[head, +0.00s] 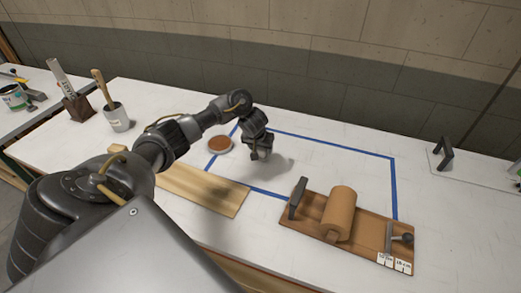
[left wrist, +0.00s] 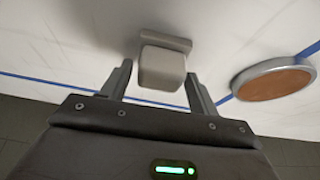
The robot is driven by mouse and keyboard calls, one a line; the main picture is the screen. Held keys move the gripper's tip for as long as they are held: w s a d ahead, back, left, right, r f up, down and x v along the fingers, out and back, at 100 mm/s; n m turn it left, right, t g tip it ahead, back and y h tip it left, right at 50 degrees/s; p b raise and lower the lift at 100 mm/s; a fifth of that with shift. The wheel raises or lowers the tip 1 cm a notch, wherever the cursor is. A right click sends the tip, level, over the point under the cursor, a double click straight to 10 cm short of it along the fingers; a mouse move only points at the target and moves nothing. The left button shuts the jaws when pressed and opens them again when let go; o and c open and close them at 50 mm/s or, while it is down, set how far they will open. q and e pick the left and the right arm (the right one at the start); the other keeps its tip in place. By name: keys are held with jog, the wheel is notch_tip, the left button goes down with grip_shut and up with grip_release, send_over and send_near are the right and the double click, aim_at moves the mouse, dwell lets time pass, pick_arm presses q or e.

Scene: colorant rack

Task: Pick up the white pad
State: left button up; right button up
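The white pad (left wrist: 162,68) shows in the left wrist view as a pale block with a wider, flat base lying on the white table. My left gripper (left wrist: 160,75) is open, with one finger on each side of the block and narrow gaps between; I cannot tell whether either finger touches it. In the head view my left gripper (head: 260,152) points down over the table inside the blue tape outline, and it hides most or all of the pad. My right gripper is not in view.
A round dish with a reddish-brown top (head: 220,144) sits close by, left of the gripper. A wooden board (head: 202,190) lies nearer. A wooden rack with a brown roll (head: 340,212) stands at the front right. The taped area's right part is clear.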

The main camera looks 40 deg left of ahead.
pick_arm(q)
jog(key=c, duration=0.8)
jog(key=shift+r, duration=0.4)
notch_tip(320, 180, up, 2)
jog(key=shift+w+r+p, duration=0.1)
jog(key=shift+r+p, duration=0.15)
jog(key=shift+p, duration=0.05)
jog(key=shift+s+d+r+p, duration=1.3)
jog(key=shift+s+r+p, duration=0.3)
jog(key=shift+s+p, duration=0.35)
jog(key=shift+s+d+r+p, duration=1.3)
jog(key=shift+s+r+p, duration=0.45)
jog(key=shift+s, duration=0.25)
jog(key=shift+s+d+r+p, duration=1.3)
jog(key=shift+s+r+p, duration=0.2)
jog(key=shift+s+p, duration=0.5)
